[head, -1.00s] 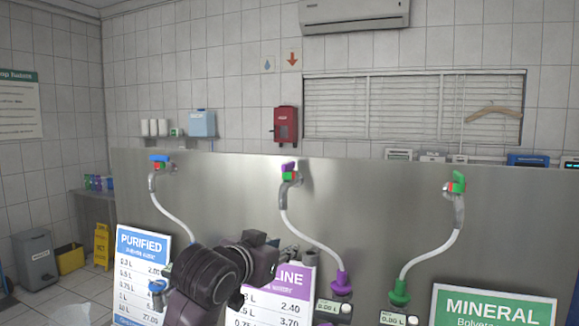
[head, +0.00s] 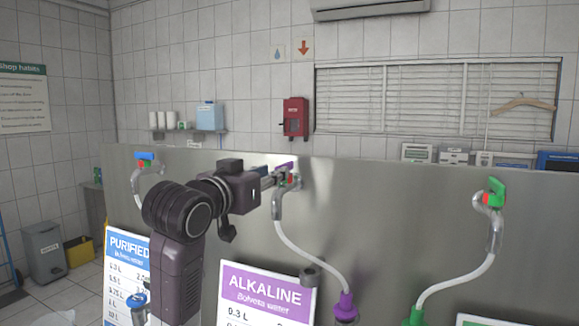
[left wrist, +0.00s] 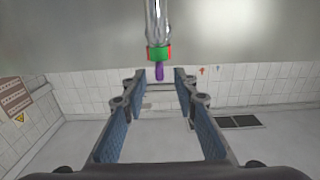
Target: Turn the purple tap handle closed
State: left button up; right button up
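The purple tap handle (head: 284,166) sits on top of the middle tap (head: 290,181) on the steel panel. My left gripper (head: 274,180) has reached the left side of this tap, with its fingertips close to the handle and partly covering it. In the left wrist view the gripper (left wrist: 159,84) is open, its blue-padded fingers spread apart. The purple handle (left wrist: 159,72) shows centred at the gap between the fingertips, below the green and red part of the tap. I cannot tell whether a finger touches it. My right gripper is not in view.
A blue-handled tap (head: 146,157) is behind my left arm, and a green-handled tap (head: 495,192) stands to the right. A white hose (head: 310,259) curves down from the middle tap past the Alkaline sign (head: 265,290). The panel (head: 400,215) between the middle and right taps is clear.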

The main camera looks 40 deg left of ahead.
aim_at(285, 163)
pick_arm(q)
jog(key=p+x, duration=0.2)
jog(key=x, duration=0.1)
jog(key=shift+w+r, duration=0.15)
jog(key=shift+r, duration=0.1)
jog(key=p+x, duration=0.1)
jog(key=x, duration=0.2)
jog(key=shift+w+f, duration=0.15)
jog(key=shift+w, duration=0.1)
jog(key=shift+w+a, duration=0.1)
jog(key=shift+w, duration=0.15)
jog(key=shift+f, duration=0.1)
jog(key=c, duration=0.7)
grip_shut()
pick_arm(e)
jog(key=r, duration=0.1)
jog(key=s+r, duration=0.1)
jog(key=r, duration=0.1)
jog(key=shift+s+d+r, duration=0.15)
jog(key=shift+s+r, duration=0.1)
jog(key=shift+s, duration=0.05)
